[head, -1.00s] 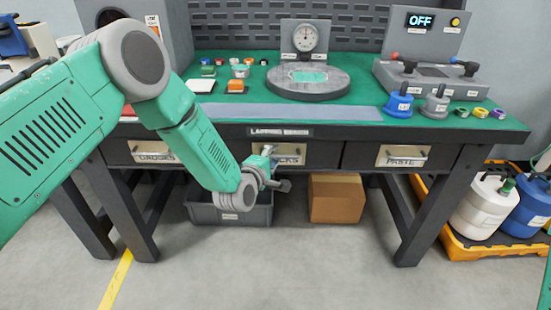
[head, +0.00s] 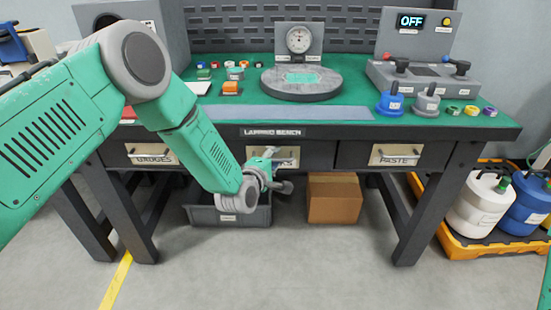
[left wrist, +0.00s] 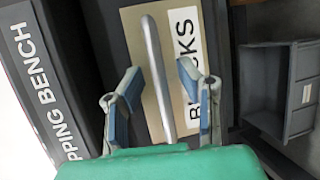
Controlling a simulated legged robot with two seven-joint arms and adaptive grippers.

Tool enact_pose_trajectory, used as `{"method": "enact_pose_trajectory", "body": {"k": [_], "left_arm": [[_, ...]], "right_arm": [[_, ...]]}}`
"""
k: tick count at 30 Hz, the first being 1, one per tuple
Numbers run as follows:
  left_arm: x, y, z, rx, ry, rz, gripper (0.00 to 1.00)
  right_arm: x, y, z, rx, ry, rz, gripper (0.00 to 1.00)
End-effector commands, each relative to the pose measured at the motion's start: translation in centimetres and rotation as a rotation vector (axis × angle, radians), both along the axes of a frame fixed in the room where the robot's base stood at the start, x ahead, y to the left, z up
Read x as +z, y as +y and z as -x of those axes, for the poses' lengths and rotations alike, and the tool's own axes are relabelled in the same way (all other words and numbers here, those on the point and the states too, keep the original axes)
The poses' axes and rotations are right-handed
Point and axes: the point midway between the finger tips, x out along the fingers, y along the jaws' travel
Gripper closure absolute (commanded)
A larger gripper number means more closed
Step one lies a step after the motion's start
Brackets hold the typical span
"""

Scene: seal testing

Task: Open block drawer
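The block drawer (head: 319,156) is the middle of the bench's three drawers and looks shut. Its pale label plate is partly hidden by my left gripper (head: 270,168) in the head view. In the left wrist view the plate reads "BLOCKS", and a grey bar handle (left wrist: 157,80) crosses it. My left gripper (left wrist: 158,75) is open there, with one blue-padded finger on each side of the handle. Gaps show between the fingers and the bar. I cannot tell whether the fingertips reach past the bar in depth. My right gripper is not in view.
The gauges drawer (head: 122,157) and the paste drawer (head: 352,155) flank it, both shut. Below stand a grey bin (head: 205,215) and a cardboard box (head: 334,200). Jugs stand on a yellow tray (head: 462,251) at the right. Open floor lies in front.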

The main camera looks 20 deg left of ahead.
Motion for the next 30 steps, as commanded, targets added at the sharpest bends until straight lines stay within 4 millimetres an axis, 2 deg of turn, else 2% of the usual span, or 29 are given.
{"method": "enact_pose_trajectory", "body": {"k": [8, 11, 22, 27, 30], "left_arm": [[0.1, 0.1, 0.8, -0.001, 0.002, 0.001, 0.69], [0.3, 0.2, 2.2, -0.002, 0.004, 0.0, 0.69], [1.6, 0.8, 9.5, -0.001, 0.006, -0.003, 0.69], [2.0, 1.0, 11.2, 0.0, 0.005, -0.003, 0.69], [2.1, 1.0, 11.6, 0.0, 0.004, -0.004, 0.69]], "right_arm": [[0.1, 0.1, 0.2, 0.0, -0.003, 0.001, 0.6], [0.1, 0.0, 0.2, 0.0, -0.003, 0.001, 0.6], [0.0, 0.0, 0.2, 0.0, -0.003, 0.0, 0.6], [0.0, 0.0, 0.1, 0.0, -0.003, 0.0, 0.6], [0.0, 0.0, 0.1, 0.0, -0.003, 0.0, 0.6]]}}
